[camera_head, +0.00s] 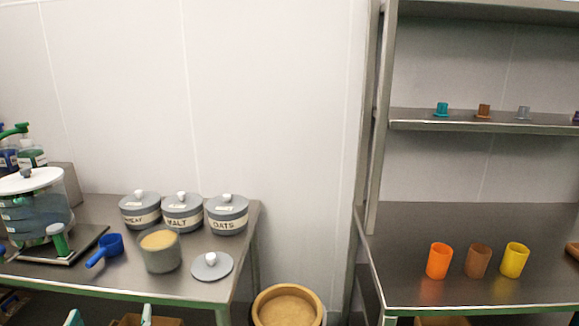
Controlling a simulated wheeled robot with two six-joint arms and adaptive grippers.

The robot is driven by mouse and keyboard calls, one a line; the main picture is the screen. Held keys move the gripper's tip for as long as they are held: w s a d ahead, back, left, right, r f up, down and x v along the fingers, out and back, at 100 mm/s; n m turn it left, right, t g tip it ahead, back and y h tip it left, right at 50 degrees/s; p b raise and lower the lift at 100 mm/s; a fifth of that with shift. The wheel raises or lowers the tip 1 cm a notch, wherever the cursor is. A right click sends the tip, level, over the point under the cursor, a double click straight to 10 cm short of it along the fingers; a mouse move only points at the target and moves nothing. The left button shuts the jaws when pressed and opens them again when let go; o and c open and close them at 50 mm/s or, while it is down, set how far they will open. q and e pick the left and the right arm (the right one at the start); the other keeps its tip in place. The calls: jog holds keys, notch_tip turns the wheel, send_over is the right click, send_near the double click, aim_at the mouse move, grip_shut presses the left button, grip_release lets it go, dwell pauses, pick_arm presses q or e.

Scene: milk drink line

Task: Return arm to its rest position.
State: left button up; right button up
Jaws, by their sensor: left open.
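My left gripper (109,317) shows only at the bottom edge of the head view, left of centre. Its two teal-and-white fingertips stand well apart, so it is open, and nothing shows between them. It is in front of the left table (130,284), below the table's front edge in the picture. The rest of my left arm is out of the frame. My right gripper is not in view.
The left table holds an open grey canister (161,251), its loose lid (211,266), a blue scoop (106,250), three lidded canisters (183,214) and a clear dispenser (36,208). Orange (439,261), brown (478,262) and yellow (514,260) cups stand right. A round wooden tub (258,308) is between.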

pick_arm(q)
notch_tip(320, 180, down, 16)
jog(key=a+f+m+g+h, duration=0.1)
jog(key=a+m+g+h, duration=0.15)
jog(key=m, duration=0.25)
jog(key=s+f+m+g+p, duration=0.1)
jog(key=s+f+g, duration=0.25)
jog(key=f, duration=0.45)
jog(key=s+f+g+p, duration=0.1)
jog(key=s+f+g, duration=0.1)
jog(key=s+f, duration=0.45)
jog(key=s+d+f+g+h+p, duration=0.2)
jog(key=s+d+f+g, duration=0.2)
jog(key=s+f, duration=0.9)
jog(key=s+d+f+g+p, duration=0.1)
jog(key=s+d+f, duration=0.1)
jog(key=s+d, duration=0.3)
jog(key=s+d+f+n+g+h, duration=0.1)
jog(key=s+d, duration=0.4)
jog(key=s, duration=0.6)
jog(key=shift+f+n+g+p, duration=0.3)
jog(key=shift+f+g+p, duration=0.05)
jog(key=shift+f+g, duration=0.4)
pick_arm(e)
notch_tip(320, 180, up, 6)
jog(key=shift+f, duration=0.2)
pick_arm(q)
jog(key=shift+w+f+h, duration=0.1)
jog(key=shift+w+h, duration=0.05)
jog(key=shift+h, duration=0.1)
